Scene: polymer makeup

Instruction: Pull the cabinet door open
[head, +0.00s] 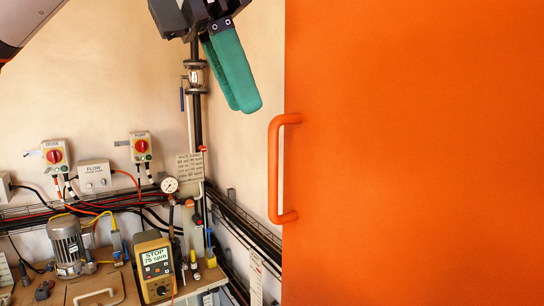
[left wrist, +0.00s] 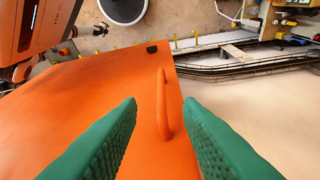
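The orange cabinet door (head: 415,150) fills the right side of the head view and looks shut. Its orange bar handle (head: 274,170) stands upright near the door's left edge. My left gripper (head: 243,106) hangs above and to the left of the handle, its green fingers apart from it. In the left wrist view the green fingers (left wrist: 160,101) are open and empty. The handle (left wrist: 163,118) shows between them, farther off, on the orange door (left wrist: 90,100). I cannot see my right gripper in either view.
A vertical pipe with a valve (head: 195,78) runs down the wall behind my left gripper. A workbench (head: 120,285) at the lower left carries a motor (head: 68,245) and a yellow meter (head: 154,268). Switch boxes (head: 55,154) are on the wall. The space before the handle is clear.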

